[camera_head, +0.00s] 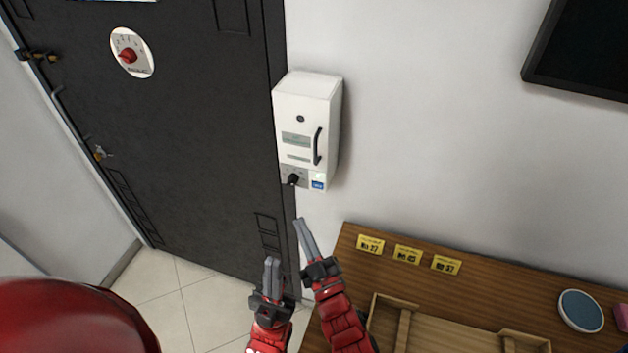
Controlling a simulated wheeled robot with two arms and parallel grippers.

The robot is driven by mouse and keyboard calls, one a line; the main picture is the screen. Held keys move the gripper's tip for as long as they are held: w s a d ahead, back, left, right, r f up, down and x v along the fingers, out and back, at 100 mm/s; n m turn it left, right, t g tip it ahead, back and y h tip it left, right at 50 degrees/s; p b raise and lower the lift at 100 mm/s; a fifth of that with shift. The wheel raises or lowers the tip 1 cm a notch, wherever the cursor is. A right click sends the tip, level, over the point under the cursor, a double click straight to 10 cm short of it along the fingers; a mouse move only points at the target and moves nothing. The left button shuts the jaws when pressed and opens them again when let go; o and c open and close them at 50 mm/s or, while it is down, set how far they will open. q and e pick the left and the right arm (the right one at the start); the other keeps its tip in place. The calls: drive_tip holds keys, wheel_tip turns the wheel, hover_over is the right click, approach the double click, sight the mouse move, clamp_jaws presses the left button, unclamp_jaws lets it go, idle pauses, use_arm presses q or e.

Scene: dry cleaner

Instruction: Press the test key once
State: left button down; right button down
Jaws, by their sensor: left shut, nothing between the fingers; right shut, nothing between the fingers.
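A white wall box (300,105) hangs beside the dark door. It has a black vertical handle (318,146) on its front. Along its bottom edge are a black knob (293,180) and a small blue key (318,184), whose lettering is too small to read. My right gripper (299,222) is shut and empty, pointing up just below the box and apart from it. My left gripper (271,262) is shut and empty, lower and to the left of the right one, in front of the door's lower edge.
A wooden table (480,290) at lower right carries yellow number tags (407,254), a wooden tray (404,328) and a round blue-topped dish (580,310). The dark door (190,130) has a red dial (128,55). The wall right of the box is bare up to a dark screen (585,50).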

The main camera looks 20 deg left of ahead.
approach(309, 181)
drive_tip(key=x, duration=0.2)
drive_tip(key=p+x, duration=0.1)
drive_tip(key=x, duration=0.1)
drive_tip(key=shift+s+a+r, duration=0.2)
drive_tip(key=shift+s+a, duration=0.05)
drive_tip(key=shift+a, duration=0.05)
idle(2.1)
drive_tip(key=shift+w, duration=0.4)
drive_tip(key=shift+w, duration=0.3)
idle(0.5)
idle(0.3)
drive_tip(key=shift+s+b, duration=0.4)
drive_tip(key=shift+s, duration=0.35)
